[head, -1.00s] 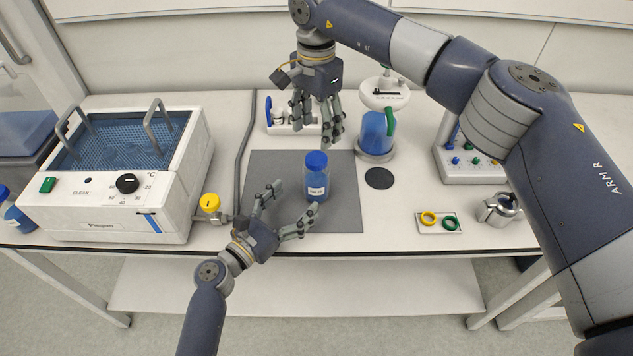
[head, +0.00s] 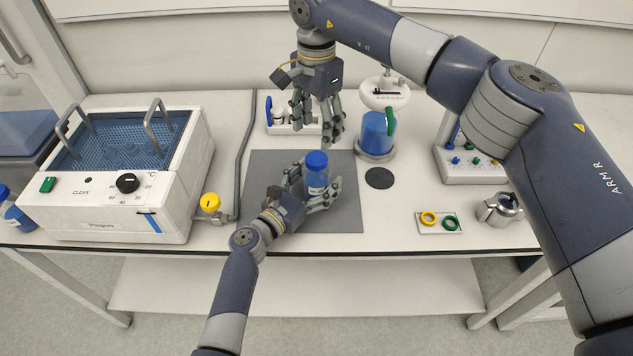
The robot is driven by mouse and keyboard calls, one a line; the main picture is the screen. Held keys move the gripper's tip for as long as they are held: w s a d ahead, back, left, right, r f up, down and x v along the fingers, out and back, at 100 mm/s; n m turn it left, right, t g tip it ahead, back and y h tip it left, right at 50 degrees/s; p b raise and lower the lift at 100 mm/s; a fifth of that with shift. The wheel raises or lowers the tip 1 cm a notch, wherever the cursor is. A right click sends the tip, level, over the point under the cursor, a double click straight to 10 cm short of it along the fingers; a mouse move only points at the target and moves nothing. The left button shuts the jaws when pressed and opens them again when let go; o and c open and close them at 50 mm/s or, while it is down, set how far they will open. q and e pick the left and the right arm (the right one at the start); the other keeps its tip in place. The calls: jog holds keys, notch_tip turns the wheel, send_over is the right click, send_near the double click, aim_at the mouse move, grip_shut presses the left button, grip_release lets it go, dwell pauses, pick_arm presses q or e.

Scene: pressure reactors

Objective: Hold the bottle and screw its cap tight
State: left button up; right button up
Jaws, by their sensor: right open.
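The bottle (head: 318,181) is clear with blue contents and a white label, and stands upright on the grey mat (head: 268,164). Its blue cap (head: 316,160) sits on top; I cannot tell how tight it is. My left gripper (head: 318,186) has its fingers on both sides of the bottle's body, below the cap. Whether they press on the glass cannot be made out. My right gripper (head: 318,135) is open and empty, pointing down above and behind the bottle, clear of the cap.
Behind the mat are a small rack (head: 290,128) and a blue-filled vessel (head: 375,132). At right are a black disc (head: 379,178), a ring tray (head: 439,229) and a metal pot (head: 499,211).

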aim_at(317, 158)
pick_arm(q)
grip_shut()
pick_arm(e)
jog(key=m, duration=0.4)
jog(key=shift+m, duration=0.3)
pick_arm(q)
jog(key=shift+f, duration=0.1)
pick_arm(e)
jog(key=shift+f, duration=4.05)
